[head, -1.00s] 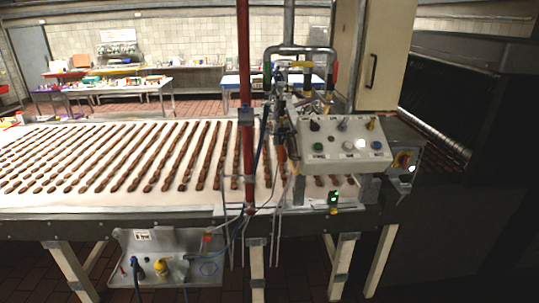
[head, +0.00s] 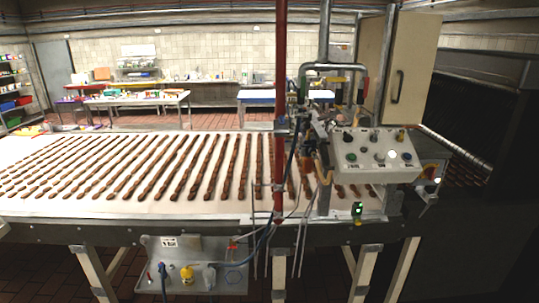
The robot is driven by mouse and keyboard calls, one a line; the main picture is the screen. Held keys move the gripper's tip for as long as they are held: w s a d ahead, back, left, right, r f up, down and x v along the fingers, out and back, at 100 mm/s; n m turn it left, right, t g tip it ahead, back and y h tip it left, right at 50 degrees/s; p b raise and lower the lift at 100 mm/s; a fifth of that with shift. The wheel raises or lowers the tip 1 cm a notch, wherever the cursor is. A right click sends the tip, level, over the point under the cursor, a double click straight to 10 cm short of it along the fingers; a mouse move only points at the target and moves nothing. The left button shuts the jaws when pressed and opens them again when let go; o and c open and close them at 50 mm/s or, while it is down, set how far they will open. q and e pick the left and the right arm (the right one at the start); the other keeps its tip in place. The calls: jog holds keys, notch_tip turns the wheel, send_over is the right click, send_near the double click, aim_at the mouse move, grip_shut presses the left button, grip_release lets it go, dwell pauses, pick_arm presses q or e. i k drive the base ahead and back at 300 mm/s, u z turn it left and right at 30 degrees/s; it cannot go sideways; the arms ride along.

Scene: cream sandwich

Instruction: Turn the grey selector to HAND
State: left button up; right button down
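The grey selector (head: 373,136) is the middle knob in the top row of a sloped white control panel (head: 345,172). A black knob (head: 348,137) is to its left and a brass-yellow one (head: 401,135) to its right. Below them are a green button (head: 351,157) and other buttons, with a bright white spot. The labels are too small to read, so I cannot tell which way the selector points. Neither of my grippers shows in the head view, and nothing touches the panel.
The panel stands at the right end of a long conveyor (head: 100,208) with rows of brown bars. A red pole (head: 280,90) rises left of it. A red-and-yellow switch (head: 430,171) is on its right side. A lower grey panel (head: 215,250) hangs below the conveyor's front edge.

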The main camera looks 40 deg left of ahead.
aim_at(373, 139)
jog(key=u, duration=0.8)
jog(key=i, duration=0.45)
